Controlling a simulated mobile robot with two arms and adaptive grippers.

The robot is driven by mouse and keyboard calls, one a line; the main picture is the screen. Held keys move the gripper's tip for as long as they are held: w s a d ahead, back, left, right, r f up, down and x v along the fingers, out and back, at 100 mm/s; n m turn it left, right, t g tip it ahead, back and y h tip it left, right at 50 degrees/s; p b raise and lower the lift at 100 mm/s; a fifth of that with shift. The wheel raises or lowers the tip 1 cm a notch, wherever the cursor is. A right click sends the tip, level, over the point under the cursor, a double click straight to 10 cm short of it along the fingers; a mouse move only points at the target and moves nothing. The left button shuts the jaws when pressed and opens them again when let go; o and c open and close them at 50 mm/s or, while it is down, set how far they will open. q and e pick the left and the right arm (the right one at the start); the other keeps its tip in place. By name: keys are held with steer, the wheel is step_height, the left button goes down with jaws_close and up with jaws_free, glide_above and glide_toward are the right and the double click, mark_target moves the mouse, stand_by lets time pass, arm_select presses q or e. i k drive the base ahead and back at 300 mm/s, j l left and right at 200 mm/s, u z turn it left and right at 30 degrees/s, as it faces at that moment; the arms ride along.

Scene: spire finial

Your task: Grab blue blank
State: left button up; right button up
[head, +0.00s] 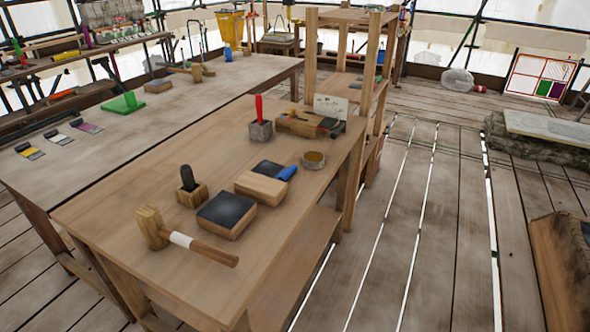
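Neither of my grippers is in view. I cannot tell for sure which thing is the blue blank. A small bright blue piece (287,172) sits at the right end of a wooden block with a dark top (262,188) on the near workbench. Another small blue thing (228,53) stands at the far end of the left table.
The near workbench (300,205) also holds a mallet (152,226), a second dark-topped block (226,214), a black knob in a wooden block (188,180), a red-handled tool (259,110) and a round tin (313,160). A green piece (124,104) lies on the left table.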

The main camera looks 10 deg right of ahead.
mark_target(268, 168)
steer(key=i+l+u, duration=0.15)
steer(key=l, duration=0.45)
steer(key=i+l+u, duration=0.2)
steer(key=l, duration=0.45)
steer(key=i+l+u, duration=0.15)
steer(key=l, duration=0.5)
steer(key=l+u, duration=0.15)
steer(key=l, duration=0.5)
steer(key=i+l, duration=0.05)
